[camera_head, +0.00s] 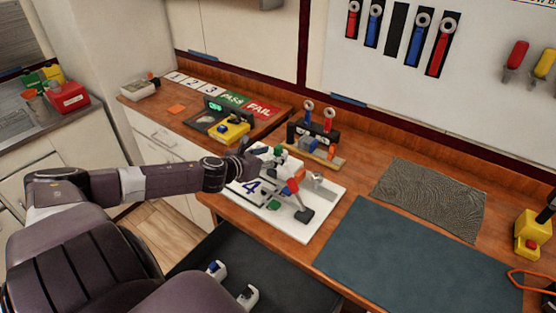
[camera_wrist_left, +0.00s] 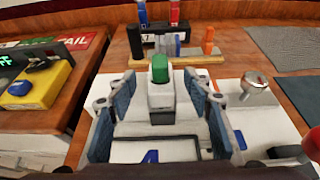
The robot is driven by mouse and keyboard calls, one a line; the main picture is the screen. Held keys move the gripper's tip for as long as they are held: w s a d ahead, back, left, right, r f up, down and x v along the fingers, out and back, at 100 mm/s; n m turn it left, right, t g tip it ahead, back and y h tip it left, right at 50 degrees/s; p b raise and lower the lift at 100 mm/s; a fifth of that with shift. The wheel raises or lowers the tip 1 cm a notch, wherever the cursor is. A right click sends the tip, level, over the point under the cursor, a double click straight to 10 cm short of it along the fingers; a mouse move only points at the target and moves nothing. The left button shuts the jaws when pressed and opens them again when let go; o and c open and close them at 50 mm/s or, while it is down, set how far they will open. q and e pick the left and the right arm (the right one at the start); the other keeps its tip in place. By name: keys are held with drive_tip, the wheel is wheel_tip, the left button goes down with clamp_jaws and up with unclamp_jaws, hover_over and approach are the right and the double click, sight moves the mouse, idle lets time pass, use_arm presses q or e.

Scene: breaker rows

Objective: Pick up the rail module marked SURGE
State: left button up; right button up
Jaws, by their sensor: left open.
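My left gripper (camera_wrist_left: 162,98) is open in the left wrist view. Its two blue-padded fingers stand on either side of a white block with a green top (camera_wrist_left: 160,82), with gaps showing between pads and block. I cannot read any SURGE marking, so I cannot tell whether this block is that module. In the head view my left gripper (camera_head: 262,158) is over the white board (camera_head: 308,222), close to the green-topped block (camera_head: 280,150). A wooden rack (camera_head: 330,156) behind holds small blue and orange pieces (camera_wrist_left: 208,40).
A clamp with a red handle (camera_head: 294,184) and a metal knob (camera_wrist_left: 256,84) stand to the right of the block. A yellow box (camera_head: 233,133) is at the left. A dark blue mat (camera_head: 415,258) lies clear at the right.

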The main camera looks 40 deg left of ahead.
sight(275, 153)
use_arm(q)
drive_tip(key=shift+p+x, duration=0.45)
drive_tip(key=shift+x, duration=0.7)
drive_tip(key=shift+w+f, duration=0.15)
drive_tip(key=shift+w, duration=0.5)
use_arm(e)
drive_tip(key=shift+s+d+r, duration=0.1)
drive_tip(key=shift+s+r, duration=0.2)
drive_tip(key=shift+s, duration=0.2)
drive_tip(key=shift+s+r, duration=0.25)
drive_tip(key=shift+s, duration=0.2)
drive_tip(key=shift+w, duration=0.1)
use_arm(q)
drive_tip(key=c, duration=1.2)
clamp_jaws()
use_arm(e)
drive_tip(key=shift+w, duration=0.1)
use_arm(q)
drive_tip(key=shift+a, duration=0.1)
use_arm(e)
drive_tip(key=shift+a, duration=0.2)
